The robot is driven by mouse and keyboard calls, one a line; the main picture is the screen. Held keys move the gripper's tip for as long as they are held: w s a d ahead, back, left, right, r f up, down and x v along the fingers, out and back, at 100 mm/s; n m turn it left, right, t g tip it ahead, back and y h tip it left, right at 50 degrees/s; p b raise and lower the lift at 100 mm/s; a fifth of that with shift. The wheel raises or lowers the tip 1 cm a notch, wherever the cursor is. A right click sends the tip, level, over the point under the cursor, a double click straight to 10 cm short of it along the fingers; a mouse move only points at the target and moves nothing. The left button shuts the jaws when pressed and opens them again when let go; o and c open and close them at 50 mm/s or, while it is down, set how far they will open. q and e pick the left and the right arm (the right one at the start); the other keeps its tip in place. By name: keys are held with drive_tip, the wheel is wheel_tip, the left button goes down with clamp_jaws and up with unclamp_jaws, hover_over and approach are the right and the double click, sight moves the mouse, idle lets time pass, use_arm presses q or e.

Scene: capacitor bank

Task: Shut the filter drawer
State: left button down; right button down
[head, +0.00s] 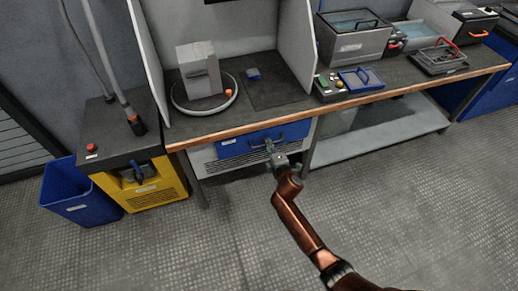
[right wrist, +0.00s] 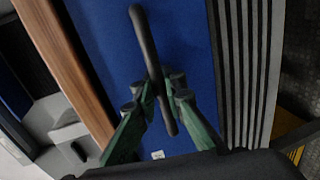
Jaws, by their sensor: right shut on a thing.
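The filter drawer has a blue front (head: 235,146) and sits under the wooden edge of the workbench, above a white vented panel. In the right wrist view the blue front (right wrist: 105,60) fills the middle, with a dark bar handle (right wrist: 145,38) across it. My right gripper (head: 271,150) is at the drawer front. In the right wrist view its green fingers (right wrist: 160,94) are closed around the handle. How far the drawer stands out is hard to tell. My left gripper is not in view.
The workbench (head: 380,97) carries a grey block on a round plate, a button box and several containers. A yellow unit (head: 150,188) and a blue bin (head: 78,195) stand to the left. A low shelf (head: 380,136) is to the right. The floor in front is clear.

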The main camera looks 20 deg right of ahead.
drive_tip(key=c, duration=2.3)
unclamp_jaws()
drive_tip(key=v, duration=1.2)
